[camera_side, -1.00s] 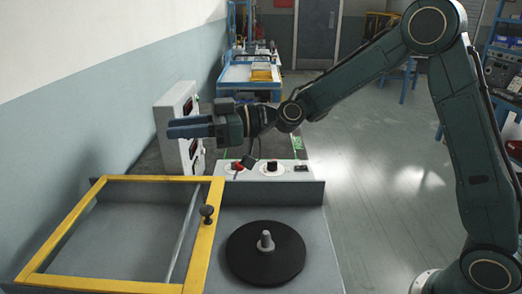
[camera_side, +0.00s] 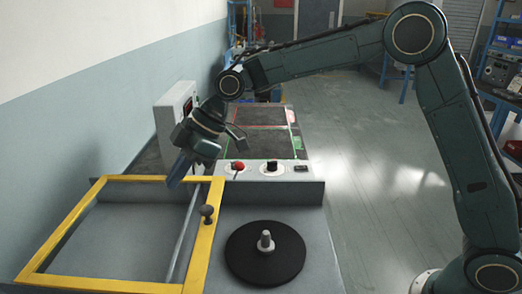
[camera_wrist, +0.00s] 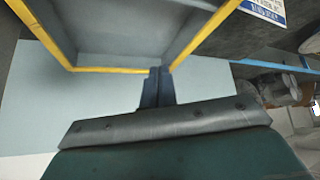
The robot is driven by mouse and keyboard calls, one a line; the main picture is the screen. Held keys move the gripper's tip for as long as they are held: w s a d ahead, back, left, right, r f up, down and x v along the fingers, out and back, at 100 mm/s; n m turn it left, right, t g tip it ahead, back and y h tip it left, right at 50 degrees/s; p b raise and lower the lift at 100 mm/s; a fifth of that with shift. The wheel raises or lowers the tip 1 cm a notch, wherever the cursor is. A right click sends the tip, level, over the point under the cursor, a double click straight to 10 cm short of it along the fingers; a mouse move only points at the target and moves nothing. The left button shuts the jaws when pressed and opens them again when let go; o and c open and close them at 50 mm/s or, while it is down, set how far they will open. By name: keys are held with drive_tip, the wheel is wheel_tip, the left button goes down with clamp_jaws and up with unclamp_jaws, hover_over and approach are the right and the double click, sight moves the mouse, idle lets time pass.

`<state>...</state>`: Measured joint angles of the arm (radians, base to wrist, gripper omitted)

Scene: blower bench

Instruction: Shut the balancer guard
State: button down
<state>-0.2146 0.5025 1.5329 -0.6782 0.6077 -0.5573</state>
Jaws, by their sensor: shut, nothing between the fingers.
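The balancer guard (camera_side: 203,250) is a yellow-framed clear panel lying over the left part of the grey machine, with a dark round knob (camera_side: 207,211) on its right bar. The black disc (camera_side: 264,262) with its pale spindle sits uncovered to the right of the guard. My gripper (camera_side: 174,183) is shut and empty, pointing down near the guard's far bar, left of the knob; I cannot tell whether it touches the bar. In the wrist view my fingertips (camera_wrist: 160,72) appear by a corner of the yellow frame (camera_wrist: 110,70). The knob is not visible there.
Behind the guard are a red knob (camera_side: 237,166), a black knob (camera_side: 271,166) and a small switch (camera_side: 301,168) on a raised ledge. A grey box (camera_side: 174,112) stands by the wall at back left. A dark mat (camera_side: 262,130) lies behind the ledge.

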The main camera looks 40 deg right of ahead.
drive_tip(key=shift+s+d+r+m+g+h, duration=0.1)
drive_tip(key=shift+s+d+m+g+h, duration=0.25)
drive_tip(key=shift+h, duration=0.5)
drive_tip(key=shift+w+d+r+m+g+h, duration=0.1)
drive_tip(key=shift+d+g+h, duration=0.15)
drive_tip(key=shift+d+h, duration=0.45)
drive_tip(key=shift+a+f, duration=0.1)
drive_tip(key=shift+a, duration=0.1)
hover_over(200, 225)
drive_tip(key=w+a, duration=0.2)
drive_tip(key=a, duration=0.2)
drive_tip(key=f, duration=0.9)
drive_tip(key=shift+s+f, duration=0.1)
drive_tip(key=shift+s, duration=0.15)
drive_tip(key=shift+s+d, duration=0.2)
drive_tip(key=shift+d, duration=0.45)
drive_tip(key=shift+s+d, duration=0.25)
drive_tip(key=shift+d, duration=0.35)
drive_tip(key=shift+s+d, duration=0.2)
drive_tip(key=shift+d, duration=0.45)
drive_tip(key=shift+s+d, duration=0.1)
drive_tip(key=s+d, duration=2.1)
